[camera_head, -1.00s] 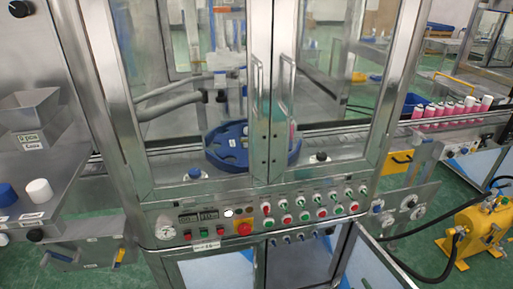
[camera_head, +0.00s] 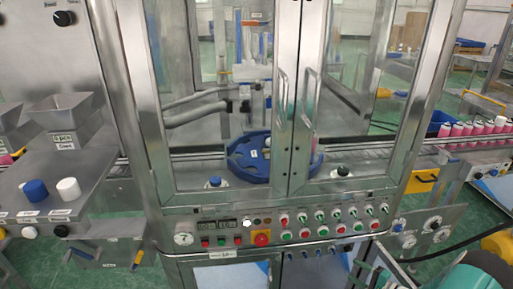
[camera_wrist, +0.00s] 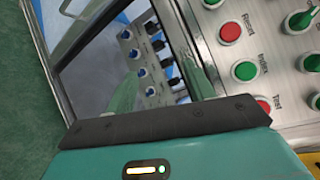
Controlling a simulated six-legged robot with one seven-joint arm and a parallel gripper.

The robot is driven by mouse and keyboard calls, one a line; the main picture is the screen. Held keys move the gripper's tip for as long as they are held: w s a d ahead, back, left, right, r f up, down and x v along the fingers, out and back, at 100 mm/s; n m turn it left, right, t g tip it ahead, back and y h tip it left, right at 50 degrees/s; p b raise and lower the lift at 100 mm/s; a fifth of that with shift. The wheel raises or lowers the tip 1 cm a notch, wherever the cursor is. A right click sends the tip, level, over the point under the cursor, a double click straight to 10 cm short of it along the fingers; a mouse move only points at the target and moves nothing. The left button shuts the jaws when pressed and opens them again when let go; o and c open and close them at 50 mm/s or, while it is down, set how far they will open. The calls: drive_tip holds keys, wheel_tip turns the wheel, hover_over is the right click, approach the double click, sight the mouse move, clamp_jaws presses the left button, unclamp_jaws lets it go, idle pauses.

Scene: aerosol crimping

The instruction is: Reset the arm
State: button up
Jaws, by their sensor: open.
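My gripper (camera_wrist: 165,122) shows in the wrist view as a dark bar on a teal body with a small lit indicator. It is open, and nothing is seen held; its fingertips cannot be made out clearly. Beyond it is a steel panel with a red button labelled Reset (camera_wrist: 230,33), a green button labelled Index (camera_wrist: 245,71) and a red button labelled Test (camera_wrist: 263,105). A teal part of my arm (camera_head: 474,278) shows at the bottom right of the head view, near the machine's front.
The crimping machine (camera_head: 345,211) stands ahead with its glass doors closed around a blue round carrier (camera_head: 247,160). Blue cap (camera_head: 36,190) and white cap (camera_head: 69,189) sit left. Pink cans (camera_head: 470,130) line the right conveyor.

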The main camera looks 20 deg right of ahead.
drive_tip(key=w+a+r+n+g+y, duration=0.1)
drive_tip(key=w+a+r+n+g, duration=0.35)
drive_tip(key=a+r, duration=0.8)
drive_tip(key=w+a+r+n+g+y, duration=0.1)
drive_tip(key=a+r+n+g, duration=0.65)
drive_tip(key=a+r, duration=0.45)
drive_tip(key=s+a+r+n+t+h, duration=0.2)
drive_tip(key=s+a+r+n+h, duration=0.3)
drive_tip(key=s+a+r, duration=1)
wheel_tip(320, 180, up, 3)
drive_tip(key=s+h, duration=0.1)
drive_tip(key=h, duration=0.1)
drive_tip(key=shift+s+a+f+n+h, duration=0.2)
drive_tip(key=shift+s+a+n+h, duration=0.05)
drive_tip(key=shift+n+h, duration=0.15)
drive_tip(key=c, duration=0.4)
